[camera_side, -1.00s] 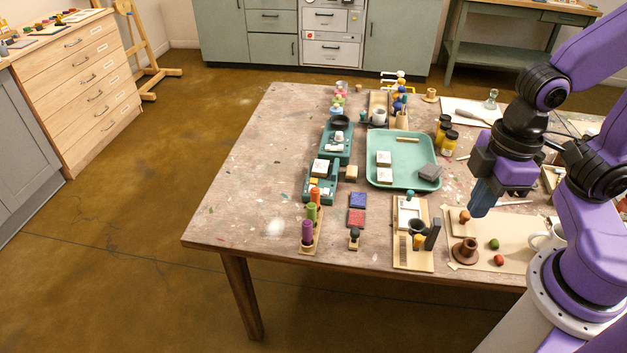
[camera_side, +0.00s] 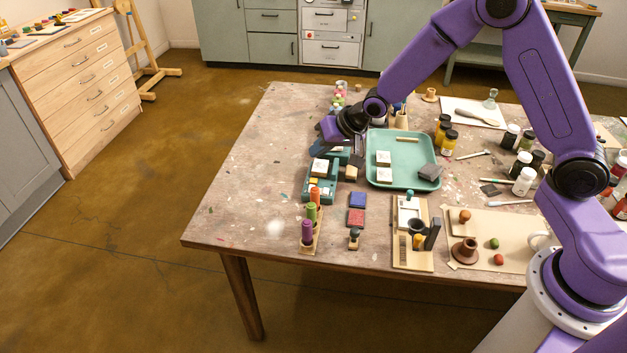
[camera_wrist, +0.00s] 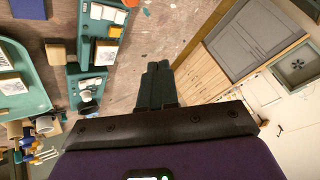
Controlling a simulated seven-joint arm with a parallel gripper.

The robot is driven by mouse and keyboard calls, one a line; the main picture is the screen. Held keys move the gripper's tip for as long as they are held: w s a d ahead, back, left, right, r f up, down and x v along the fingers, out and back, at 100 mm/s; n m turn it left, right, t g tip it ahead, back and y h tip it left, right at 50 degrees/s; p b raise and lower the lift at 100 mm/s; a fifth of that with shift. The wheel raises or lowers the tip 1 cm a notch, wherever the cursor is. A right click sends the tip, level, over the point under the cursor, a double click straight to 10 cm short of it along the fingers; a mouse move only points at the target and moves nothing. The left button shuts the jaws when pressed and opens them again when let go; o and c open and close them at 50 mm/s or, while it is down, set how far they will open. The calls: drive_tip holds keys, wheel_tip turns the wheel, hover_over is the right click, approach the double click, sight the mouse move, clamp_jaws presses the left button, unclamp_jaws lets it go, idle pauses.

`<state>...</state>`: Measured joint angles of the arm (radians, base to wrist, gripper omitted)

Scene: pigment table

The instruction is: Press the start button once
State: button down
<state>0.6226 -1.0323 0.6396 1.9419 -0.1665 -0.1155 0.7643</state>
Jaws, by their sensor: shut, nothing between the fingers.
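My gripper shows in the wrist view (camera_wrist: 158,66) with its two dark fingers together and nothing between them. In the side view its purple hand is over the far-left part of the table; the fingertips are hard to make out. A near teal device (camera_side: 331,192) carries a white block (camera_side: 320,165) and small coloured parts. A far teal device (camera_wrist: 73,84) with pale pieces lies left of my fingers in the wrist view; my arm partly covers it in the side view. I cannot tell which part is the start button.
A teal tray (camera_side: 408,150) with white blocks and a grey block lies right of the devices. Upright coloured cylinders (camera_side: 312,212) and red and blue pads (camera_side: 357,208) stand nearer. Jars (camera_side: 448,138) stand at right. The table's left strip is mostly clear.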

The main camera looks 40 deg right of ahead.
sight(317, 181)
drive_tip(key=w+d+f+m+t, duration=0.1)
drive_tip(key=w+d+f+m, duration=0.1)
drive_tip(key=w, duration=0.4)
drive_tip(key=shift+d+f+m+t, duration=0.3)
drive_tip(key=shift+d+f+m, duration=0.1)
drive_tip(key=shift+d+f, duration=0.4)
drive_tip(key=shift+f, duration=4.3)
drive_tip(key=shift+f, duration=0.2)
drive_tip(key=shift+f, duration=0.25)
drive_tip(key=shift+f, duration=0.45)
drive_tip(key=shift+r, duration=0.9)
